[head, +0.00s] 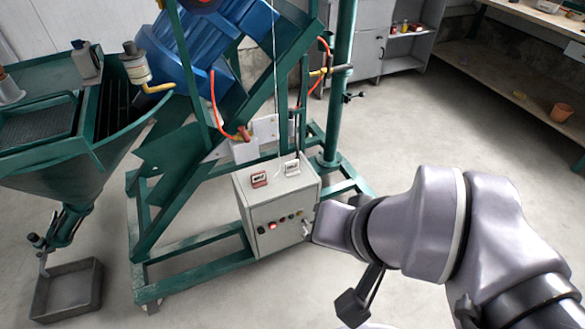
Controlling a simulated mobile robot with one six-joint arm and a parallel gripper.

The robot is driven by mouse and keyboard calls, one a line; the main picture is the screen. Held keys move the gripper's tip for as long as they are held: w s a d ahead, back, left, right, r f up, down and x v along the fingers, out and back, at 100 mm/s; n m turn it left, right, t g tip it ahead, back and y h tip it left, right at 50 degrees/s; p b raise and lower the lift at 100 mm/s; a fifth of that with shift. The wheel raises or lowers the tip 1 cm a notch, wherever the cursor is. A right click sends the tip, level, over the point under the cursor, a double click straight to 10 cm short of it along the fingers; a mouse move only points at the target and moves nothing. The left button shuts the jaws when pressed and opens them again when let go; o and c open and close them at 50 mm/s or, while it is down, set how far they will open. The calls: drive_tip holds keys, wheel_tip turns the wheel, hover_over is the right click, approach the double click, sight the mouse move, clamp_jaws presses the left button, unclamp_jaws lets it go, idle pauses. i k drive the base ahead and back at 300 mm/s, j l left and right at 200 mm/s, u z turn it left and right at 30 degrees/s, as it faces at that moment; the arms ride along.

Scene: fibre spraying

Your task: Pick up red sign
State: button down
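The red sign (259,179) is a small red piece with a pale, dark-marked face. It stands on top of the grey control box (278,211), near its left side. A similar white sign (291,167) stands on the same box top, a little to the right and behind. My arm comes in from the right. A dark part at its end, seemingly my gripper (358,301), hangs low, right of and in front of the box, apart from the red sign. I cannot make out whether its fingers are open or shut.
The box is mounted on a green steel frame (195,252) with a blue motor (205,50) above. A green hopper (60,150) stands left, a grey tray (68,291) on the floor below it. Shelves (530,85) stand back right. The floor behind my arm is clear.

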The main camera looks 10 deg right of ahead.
sight(258, 179)
drive_tip(key=i+u, duration=0.55)
drive_tip(key=u, duration=0.2)
drive_tip(key=i+l+u, duration=0.25)
drive_tip(key=u, duration=0.15)
drive_tip(key=i+l+u, duration=0.25)
drive_tip(key=u, duration=0.15)
